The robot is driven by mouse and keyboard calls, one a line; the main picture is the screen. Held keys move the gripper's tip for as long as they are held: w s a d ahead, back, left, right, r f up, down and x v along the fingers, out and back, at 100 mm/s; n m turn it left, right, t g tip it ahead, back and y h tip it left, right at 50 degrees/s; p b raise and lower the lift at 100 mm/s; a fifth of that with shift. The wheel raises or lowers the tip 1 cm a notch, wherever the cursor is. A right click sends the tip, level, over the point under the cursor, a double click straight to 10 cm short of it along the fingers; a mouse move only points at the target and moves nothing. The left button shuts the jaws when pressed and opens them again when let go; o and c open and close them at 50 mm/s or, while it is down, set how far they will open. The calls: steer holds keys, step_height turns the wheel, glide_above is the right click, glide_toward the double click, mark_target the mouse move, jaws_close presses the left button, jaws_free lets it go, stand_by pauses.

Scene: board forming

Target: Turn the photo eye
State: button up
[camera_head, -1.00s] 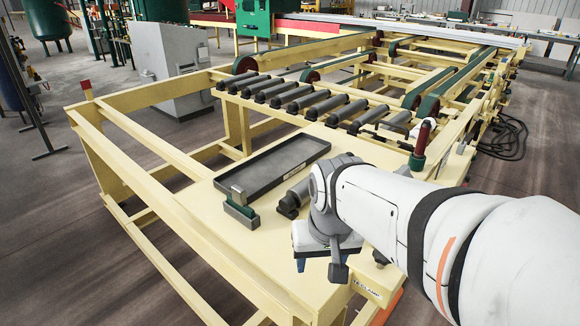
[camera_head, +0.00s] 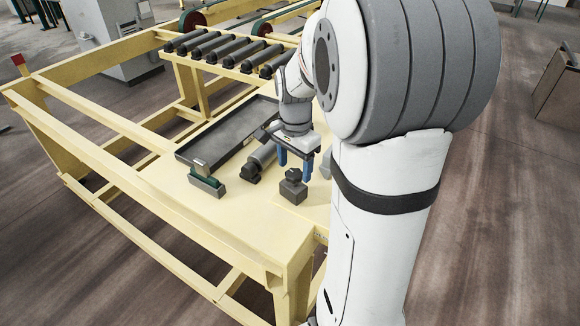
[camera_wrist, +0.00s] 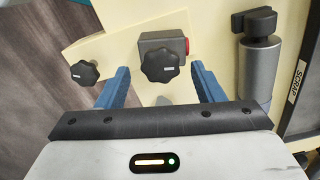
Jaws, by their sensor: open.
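The photo eye appears to be the small grey box (camera_head: 293,188) with a black knob on top, standing on the cream table top near its front edge. In the wrist view the grey box (camera_wrist: 150,41) shows a red face on its right side, and its lobed black knob (camera_wrist: 160,66) faces me. My gripper (camera_head: 296,164) points down just above the box, with its blue fingers apart. In the wrist view the fingertips of my gripper (camera_wrist: 160,70) lie on either side of the knob; I cannot tell whether they touch it.
A second black knob (camera_wrist: 84,72) sits left of the box in the wrist view. A grey roller (camera_head: 262,156) lies close by on the table. A dark tray (camera_head: 220,146), marked SCRAP in the wrist view, lies behind, with a green-based block (camera_head: 207,184) at its near end.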

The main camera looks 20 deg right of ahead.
steer(key=shift+f, duration=0.8)
steer(key=shift+c, duration=0.5)
steer(key=c, duration=0.9)
steer(key=shift+o, duration=0.2)
steer(key=shift+n, duration=1.2)
steer(key=o, duration=1)
steer(key=shift+s, duration=0.1)
steer(key=shift+c, duration=0.2)
steer(key=shift+r, duration=0.15)
step_height(320, 180, up, 8)
steer(key=shift+f+b, duration=0.2)
steer(key=shift+b, duration=0.3)
